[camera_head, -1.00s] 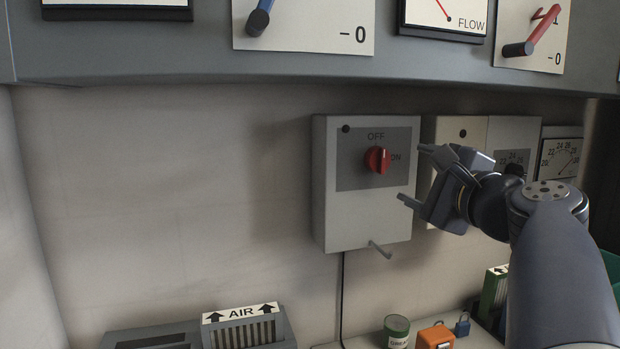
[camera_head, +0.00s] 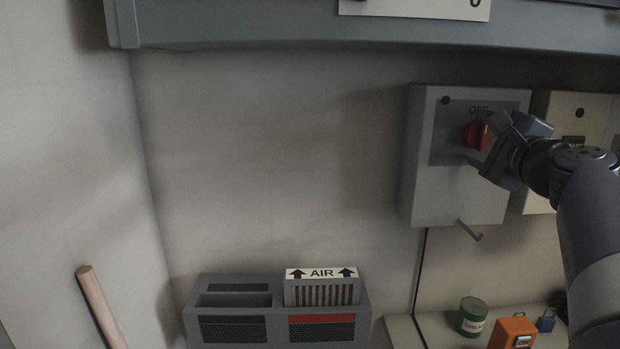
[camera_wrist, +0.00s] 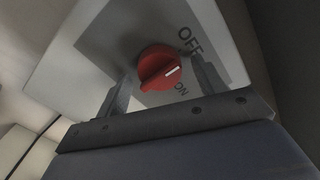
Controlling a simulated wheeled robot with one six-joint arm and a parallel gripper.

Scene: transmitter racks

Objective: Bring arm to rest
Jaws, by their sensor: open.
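My gripper (camera_head: 474,147) is raised at the right of the head view, in front of a grey switch box (camera_head: 425,190) on the wall. The box carries a red rotary knob (camera_head: 478,135) with OFF and ON labels. In the wrist view, the open fingers of my gripper (camera_wrist: 160,90) stand apart on either side of the red knob (camera_wrist: 157,67). My wrist hides part of the knob and box in the head view.
A second box (camera_head: 560,120) is on the wall right of the switch box. A grey shelf edge (camera_head: 350,32) runs above. Below are a slotted AIR unit (camera_head: 280,325), a green can (camera_head: 471,316), an orange box (camera_head: 512,332) and a wooden handle (camera_head: 102,308).

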